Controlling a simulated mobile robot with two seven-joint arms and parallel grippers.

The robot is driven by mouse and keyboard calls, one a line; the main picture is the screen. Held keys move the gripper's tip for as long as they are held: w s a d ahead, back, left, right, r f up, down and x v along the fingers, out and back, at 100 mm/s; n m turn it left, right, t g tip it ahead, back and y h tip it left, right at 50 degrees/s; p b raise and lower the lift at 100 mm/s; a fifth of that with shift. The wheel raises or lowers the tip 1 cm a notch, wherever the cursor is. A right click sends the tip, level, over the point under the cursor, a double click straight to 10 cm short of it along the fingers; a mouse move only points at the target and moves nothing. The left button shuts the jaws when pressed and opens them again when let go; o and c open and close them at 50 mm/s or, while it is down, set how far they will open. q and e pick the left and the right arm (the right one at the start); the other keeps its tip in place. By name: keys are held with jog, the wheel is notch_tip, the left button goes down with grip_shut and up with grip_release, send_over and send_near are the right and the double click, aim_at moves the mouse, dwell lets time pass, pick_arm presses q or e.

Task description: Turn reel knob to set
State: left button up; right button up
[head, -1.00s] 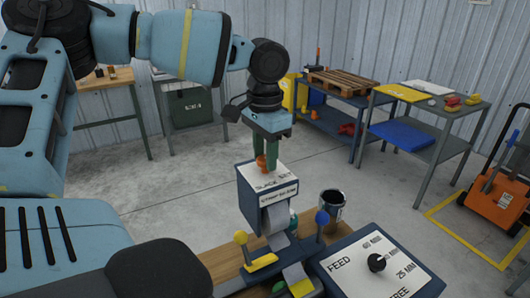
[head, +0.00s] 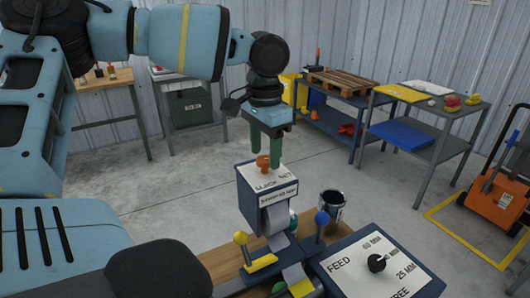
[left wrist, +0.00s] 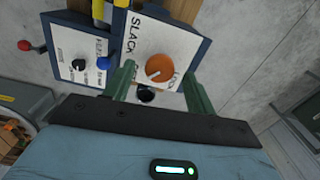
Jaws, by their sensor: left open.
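The reel knob (head: 263,161) is orange and round and sits on the white top plate of a dark blue box (head: 267,195). In the left wrist view the knob (left wrist: 172,70) has a white pointer mark at its lower left. "SLACK" is printed beside it; other plate labels are partly hidden, so I cannot tell which one the pointer meets. My left gripper (head: 266,160) has two green fingers above the knob, open and holding nothing. In the left wrist view the fingers (left wrist: 160,90) stand apart on either side of the knob's near edge. My right gripper is not in view.
A yellow lever (head: 241,238) and a blue-knobbed lever (head: 322,218) stand below the box. A feed panel (head: 350,275) with a black dial (head: 377,263) is at the lower right. A dark metal cup (head: 332,204) stands behind.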

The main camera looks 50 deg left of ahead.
aim_at(265, 159)
pick_arm(q)
notch_tip(265, 159, up, 7)
jog(key=shift+f, duration=0.1)
jog(key=shift+d+f, duration=0.1)
jog(key=shift+f, duration=0.05)
dwell(0.7)
